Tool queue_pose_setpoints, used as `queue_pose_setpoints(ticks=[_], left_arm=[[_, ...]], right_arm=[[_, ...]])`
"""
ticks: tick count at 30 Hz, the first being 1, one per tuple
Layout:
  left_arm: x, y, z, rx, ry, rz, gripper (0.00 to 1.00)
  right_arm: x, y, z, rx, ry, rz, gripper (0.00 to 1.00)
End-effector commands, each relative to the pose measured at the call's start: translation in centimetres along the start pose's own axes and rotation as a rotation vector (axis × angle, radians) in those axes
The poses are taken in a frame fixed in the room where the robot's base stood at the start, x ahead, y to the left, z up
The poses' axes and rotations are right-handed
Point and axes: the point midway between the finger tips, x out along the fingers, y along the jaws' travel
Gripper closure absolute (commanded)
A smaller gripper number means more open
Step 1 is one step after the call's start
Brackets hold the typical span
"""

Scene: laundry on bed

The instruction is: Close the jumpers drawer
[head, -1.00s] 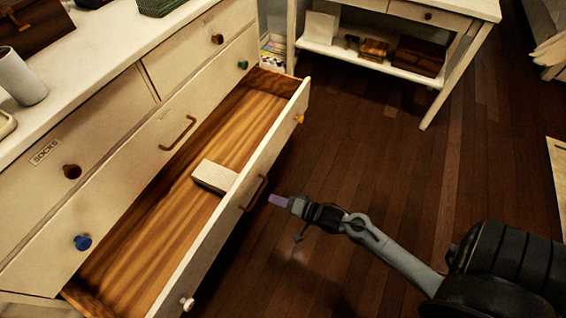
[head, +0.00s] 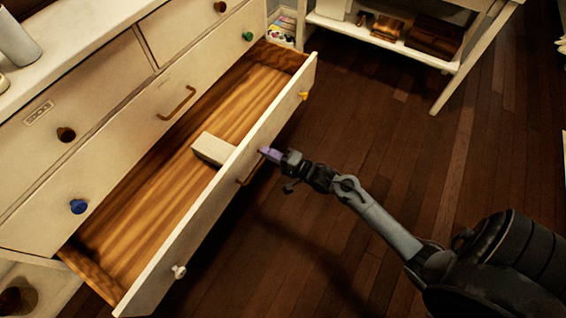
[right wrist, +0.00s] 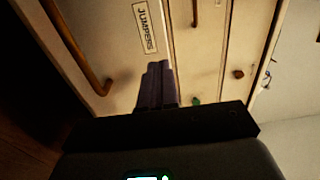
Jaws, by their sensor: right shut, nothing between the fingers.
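The jumpers drawer (head: 225,205) is pulled far out of the white dresser, with a bare wooden inside and a white front. A small pale block (head: 212,148) lies in it against the front panel. The right wrist view shows the JUMPERS label (right wrist: 145,28) on the front and the brown bar handle (right wrist: 78,50) to its left. My right gripper (head: 264,151) is shut and empty, its purple fingertips at the drawer front by the handle's far end. I cannot tell whether they touch it. My left gripper is not in view.
The dresser's upper drawers, including the SOCKS drawer (head: 60,125), are shut. A white side table (head: 395,48) with boxes on its lower shelf stands at the back right. The wooden floor (head: 420,150) in front of the drawer is clear.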

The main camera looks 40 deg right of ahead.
Motion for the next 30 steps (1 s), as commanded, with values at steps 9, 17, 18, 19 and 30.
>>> queue_pose_setpoints(ticks=[9,17,18,19,30], left_arm=[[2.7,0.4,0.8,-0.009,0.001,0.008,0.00],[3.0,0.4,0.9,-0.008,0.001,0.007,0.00],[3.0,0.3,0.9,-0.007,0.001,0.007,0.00],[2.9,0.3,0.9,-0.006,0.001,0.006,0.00],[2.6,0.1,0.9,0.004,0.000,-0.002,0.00]], right_arm=[[3.9,0.2,0.0,-0.001,0.000,-0.001,1.00],[4.7,0.0,0.0,-0.001,0.001,0.000,1.00],[4.7,0.0,0.0,-0.001,0.001,0.000,1.00],[4.7,-0.1,0.0,-0.001,0.001,0.001,1.00],[4.8,-0.2,-0.4,0.000,0.010,0.000,1.00]])
